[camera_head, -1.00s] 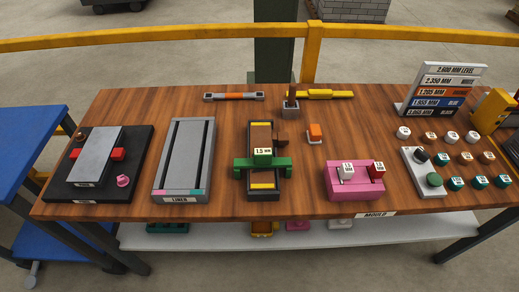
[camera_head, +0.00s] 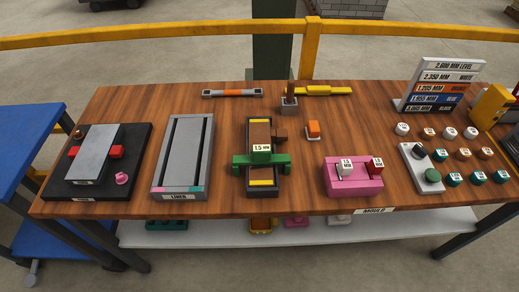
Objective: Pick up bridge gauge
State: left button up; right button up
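A green bridge-shaped gauge (camera_head: 276,160) lies across a dark mould box (camera_head: 249,137) near the middle of the table. It carries a small white label on a raised block at its centre. The box has a brown inside with yellow strips at its ends. A small dark brown piece sticks out on the box's right side. Neither of my grippers is in view.
On the wooden table (camera_head: 225,115) stand a grey liner frame (camera_head: 161,168) and a black plate (camera_head: 142,150) to the left. A pink block (camera_head: 352,182), an orange block (camera_head: 313,128) and several round knobs are to the right. A yellow rail (camera_head: 200,31) runs behind.

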aim_at(262, 155)
jog(key=k+l+u, duration=0.1)
jog(key=l+u, duration=0.3)
jog(key=k+l+u, duration=0.2)
jog(key=l+u, duration=0.15)
jog(key=k+l+u, duration=0.2)
jog(key=l+u, duration=0.2)
jog(key=l, duration=0.1)
